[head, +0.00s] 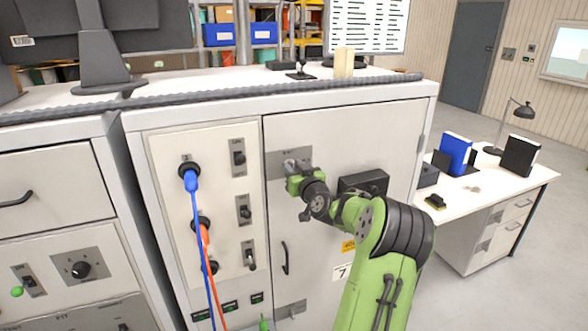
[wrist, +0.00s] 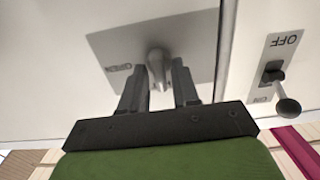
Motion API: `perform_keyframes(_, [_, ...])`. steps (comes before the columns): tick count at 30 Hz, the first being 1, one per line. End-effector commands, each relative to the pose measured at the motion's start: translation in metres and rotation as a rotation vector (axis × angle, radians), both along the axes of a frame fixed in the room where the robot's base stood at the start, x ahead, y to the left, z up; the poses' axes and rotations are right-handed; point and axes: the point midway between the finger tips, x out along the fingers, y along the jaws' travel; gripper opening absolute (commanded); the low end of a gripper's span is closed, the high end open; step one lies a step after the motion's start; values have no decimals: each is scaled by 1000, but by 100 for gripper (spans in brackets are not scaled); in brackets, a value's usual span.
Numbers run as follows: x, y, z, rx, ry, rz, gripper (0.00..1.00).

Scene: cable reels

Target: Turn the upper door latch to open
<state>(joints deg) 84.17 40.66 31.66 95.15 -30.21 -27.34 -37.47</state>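The upper door latch is a small grey handle (wrist: 157,66) on a metal plate (wrist: 105,45), seen close in the wrist view. The word OPEN, upside down there, is on the plate left of the handle. In the head view the latch plate (head: 283,158) is at the upper left of the grey cabinet door (head: 340,130), with the handle hidden. My gripper (wrist: 160,82) is at the latch, one finger on each side of the handle. Narrow gaps seem to show between the fingers and the handle, so it looks open.
A door pull (head: 285,258) and a lower latch plate (head: 291,310) are below. A dark box (head: 363,184) sticks out from the door near my arm. Blue (head: 192,182) and orange (head: 203,232) cables hang from the switch panel (head: 168,150) at left.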

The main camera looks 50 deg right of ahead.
Motion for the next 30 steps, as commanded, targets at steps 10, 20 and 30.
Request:
perform_keyframes(10, [0,0,-1,23,-12,0,0])
perform_keyframes(20, [0,0,-1,187,-110,0,0])
perform_keyframes(30, [-1,-1,-2,463,-273,1,0])
